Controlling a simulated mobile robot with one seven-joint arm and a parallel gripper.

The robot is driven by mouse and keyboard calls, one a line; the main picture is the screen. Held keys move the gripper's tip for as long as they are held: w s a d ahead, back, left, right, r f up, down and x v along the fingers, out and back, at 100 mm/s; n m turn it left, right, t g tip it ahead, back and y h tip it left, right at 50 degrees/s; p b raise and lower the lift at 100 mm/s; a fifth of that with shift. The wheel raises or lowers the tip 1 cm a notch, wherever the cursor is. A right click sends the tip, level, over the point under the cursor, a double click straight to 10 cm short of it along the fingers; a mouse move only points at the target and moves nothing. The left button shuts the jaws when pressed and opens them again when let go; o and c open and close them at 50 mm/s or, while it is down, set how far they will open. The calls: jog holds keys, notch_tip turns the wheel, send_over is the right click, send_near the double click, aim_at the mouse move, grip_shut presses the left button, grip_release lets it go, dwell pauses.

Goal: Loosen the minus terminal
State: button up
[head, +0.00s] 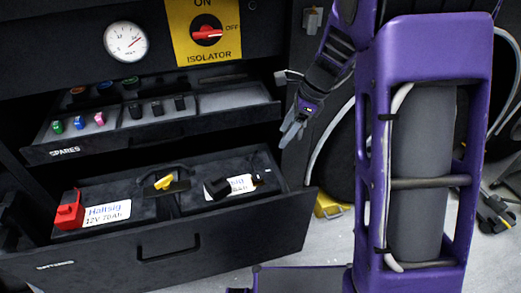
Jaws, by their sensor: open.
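The open lower drawer (170,245) holds dark batteries. The left one has a red terminal cover (69,212) and a white label (107,213) reading 12V 70Ah. At the right a black terminal piece (217,187) sits tilted beside a second, partly covered label (242,184). A small dark part (259,176) stands at that label's right end. I cannot tell which dark piece is the minus terminal itself. Between the labels lies a yellow piece (164,183) on a black bracket. My gripper (291,139) is open and empty, pointing down, right of and above the drawer, apart from it.
The spares drawer (150,142) is open above, holding small coloured and black parts, and overhangs the lower drawer's back. The isolator (207,34) has a red knob on a yellow plate. A gauge (126,42) is beside it. A yellow object (330,207) is behind my arm.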

aim_at(258, 175)
jog(key=b+x, duration=0.1)
jog(key=x, duration=0.7)
jog(key=b+x, duration=0.2)
jog(key=x, duration=0.7)
jog(key=shift+s+a+f, duration=0.2)
jog(key=shift+s+f, duration=0.05)
grip_shut()
